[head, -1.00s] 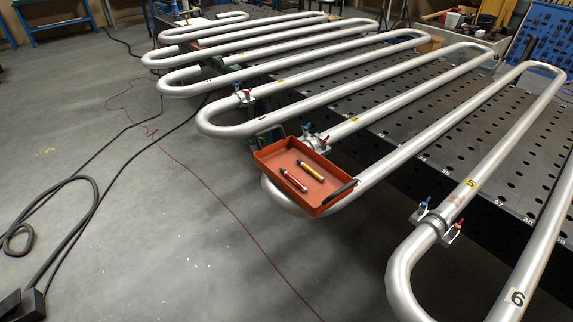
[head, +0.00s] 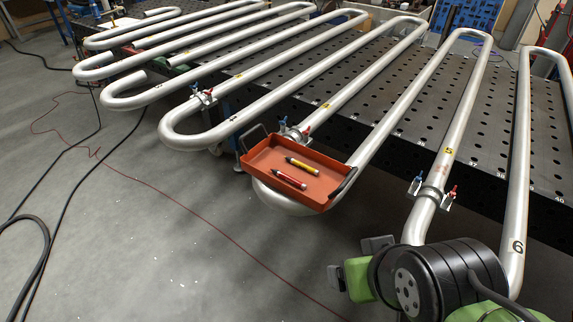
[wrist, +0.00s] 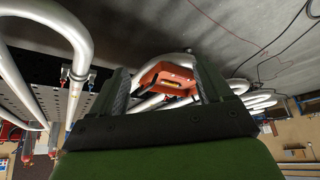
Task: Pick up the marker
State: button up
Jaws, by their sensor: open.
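Two markers lie apart in a shallow orange-red tray: a red marker (head: 288,180) nearer the front and a yellow marker (head: 302,166) behind it. The tray (head: 262,160) has dark handles and rests on the bend of a coil pipe.
Silver serpentine pipes (head: 400,120) lie across a perforated dark table (head: 480,130). A pipe clamp with red and blue handles (head: 431,192) stands close to my arm, and another (head: 292,132) is just behind the tray. Cables (head: 75,190) lie on the open grey floor at the left.

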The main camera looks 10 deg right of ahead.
aim_at(292, 161)
jog(key=i+j+u, duration=0.1)
jog(key=i+j, duration=1)
jog(key=j, duration=0.15)
